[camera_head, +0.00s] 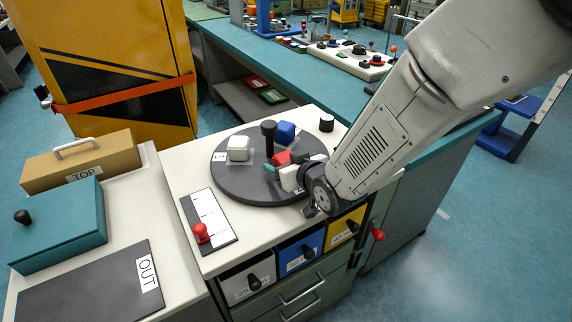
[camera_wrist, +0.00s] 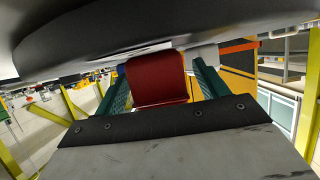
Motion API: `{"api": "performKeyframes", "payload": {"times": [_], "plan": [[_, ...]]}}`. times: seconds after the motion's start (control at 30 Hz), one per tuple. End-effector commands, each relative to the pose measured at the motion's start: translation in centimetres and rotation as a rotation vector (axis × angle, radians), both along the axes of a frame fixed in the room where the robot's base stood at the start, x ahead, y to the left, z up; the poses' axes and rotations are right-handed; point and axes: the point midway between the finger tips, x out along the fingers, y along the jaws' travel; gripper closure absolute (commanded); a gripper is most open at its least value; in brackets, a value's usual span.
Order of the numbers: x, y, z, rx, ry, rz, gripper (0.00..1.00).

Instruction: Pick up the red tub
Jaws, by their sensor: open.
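The red tub (camera_head: 282,157) sits on the dark round turntable (camera_head: 232,182), partly hidden by my gripper in the head view. My gripper (camera_head: 284,166) reaches in low from the right, with its teal fingers at the tub. In the wrist view the red tub (camera_wrist: 159,80) fills the space between the two teal fingers of my gripper (camera_wrist: 160,70). One finger stands on each side of it. The jaws are open; I cannot tell whether either finger touches the tub.
A white tub (camera_head: 238,149), a blue tub (camera_head: 285,132) and a black-knobbed post (camera_head: 269,139) stand on the turntable close by. A slotted plate with a red knob (camera_head: 201,232) lies at the front left. Drawers (camera_head: 300,250) are below. A black cylinder (camera_head: 326,123) stands behind.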

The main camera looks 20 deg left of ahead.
Motion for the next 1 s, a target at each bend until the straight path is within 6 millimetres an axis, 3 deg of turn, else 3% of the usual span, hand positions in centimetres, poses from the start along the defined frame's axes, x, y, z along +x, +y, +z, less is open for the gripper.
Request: {"api": "performKeyframes", "payload": {"times": [0.13, 0.3, 0.73, 1.0], "plan": [[0.0, 0.0, 0.0, 0.0, 0.0, 0.0, 0.3], [0.0, 0.0, 0.0, 0.0, 0.0, 0.0, 0.77], [0.0, -0.1, 0.6, 0.0, 0.0, -0.001, 0.78], [0.1, -0.1, 3.7, 0.004, -0.002, -0.003, 0.78]]}}
